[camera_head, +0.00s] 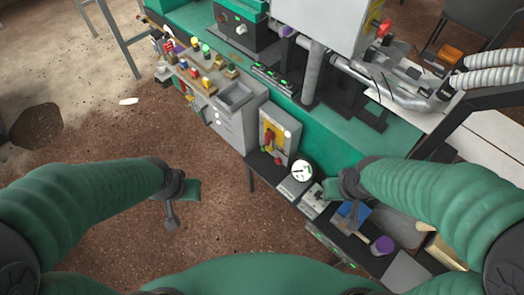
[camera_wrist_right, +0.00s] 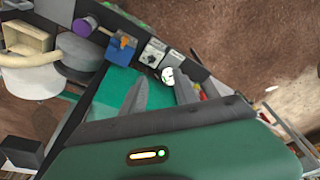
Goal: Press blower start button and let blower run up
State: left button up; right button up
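A grey control box (camera_head: 279,134) with a red handle on a yellow plate and small coloured buttons stands at the edge of the green bench. Which button is the blower start cannot be told. A round white gauge (camera_head: 302,171) sits just in front of the box; it also shows in the right wrist view (camera_wrist_right: 168,75). My right gripper (camera_head: 338,203) is over the dark shelf, to the right of the gauge. Its two fingers (camera_wrist_right: 161,92) look apart and empty in the right wrist view. My left gripper (camera_head: 172,218) hangs over the brown floor, away from the bench; its fingers are too small to judge.
A blue box (camera_head: 352,215) and a purple-topped knob (camera_head: 382,245) lie near my right gripper. Grey pipes (camera_head: 395,94) run at upper right. The floor at left is mostly clear.

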grip_shut()
dwell(1.5)
